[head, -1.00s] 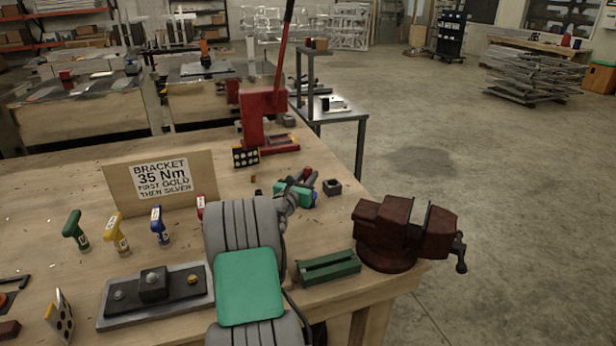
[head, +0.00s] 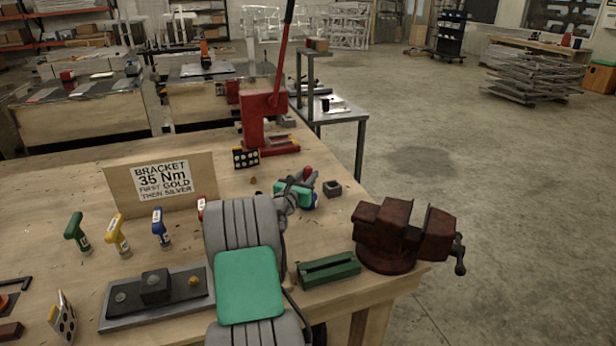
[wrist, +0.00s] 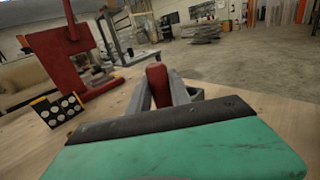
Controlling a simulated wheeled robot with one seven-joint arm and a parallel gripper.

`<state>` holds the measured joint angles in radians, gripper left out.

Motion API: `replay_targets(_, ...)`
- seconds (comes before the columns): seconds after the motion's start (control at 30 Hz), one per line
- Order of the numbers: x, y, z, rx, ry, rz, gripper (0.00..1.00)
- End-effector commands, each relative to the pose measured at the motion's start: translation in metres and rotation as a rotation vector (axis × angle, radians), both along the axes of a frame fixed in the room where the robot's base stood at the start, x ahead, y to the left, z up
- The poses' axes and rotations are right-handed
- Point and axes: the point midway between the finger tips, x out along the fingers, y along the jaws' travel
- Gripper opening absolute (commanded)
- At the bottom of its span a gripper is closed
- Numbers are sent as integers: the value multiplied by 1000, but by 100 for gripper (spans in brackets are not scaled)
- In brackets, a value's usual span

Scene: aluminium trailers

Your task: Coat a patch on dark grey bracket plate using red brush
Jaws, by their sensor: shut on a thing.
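The dark grey bracket plate (head: 125,314) lies flat on the wooden bench at the front left. It bears a raised dark block, grey bolt heads and a gold bolt. My gripper (head: 304,177) is at the middle right of the bench, well to the right of the plate and behind it. Its grey fingers are shut on the red brush (wrist: 157,82), whose red upper part shows between them in the wrist view; its red top also shows in the head view (head: 308,171). The brush's lower end is hidden.
A sign board (head: 200,160) and green, yellow and blue T-handled tools stand behind the plate. A red press (head: 263,120) is at the back. A small dark square holder (head: 332,188) stands beside my gripper. A green grooved block (head: 330,270) and rusty vise (head: 400,232) sit at right.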

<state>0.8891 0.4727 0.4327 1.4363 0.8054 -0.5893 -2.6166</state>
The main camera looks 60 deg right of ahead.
Motion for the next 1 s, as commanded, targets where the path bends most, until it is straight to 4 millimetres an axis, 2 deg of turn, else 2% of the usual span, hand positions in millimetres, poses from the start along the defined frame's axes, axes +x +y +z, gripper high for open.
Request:
replay_targets(0.03,0,0,11,-1,-1,0,0)
replay_targets(0.53,0,0,58,-3,-2,0,0)
replay_targets(0.87,1,0,59,-3,-1,1,0)
replay_targets(0.97,10,8,59,-2,-2,17,0)
replay_targets(1.0,19,15,59,-1,-2,31,0)
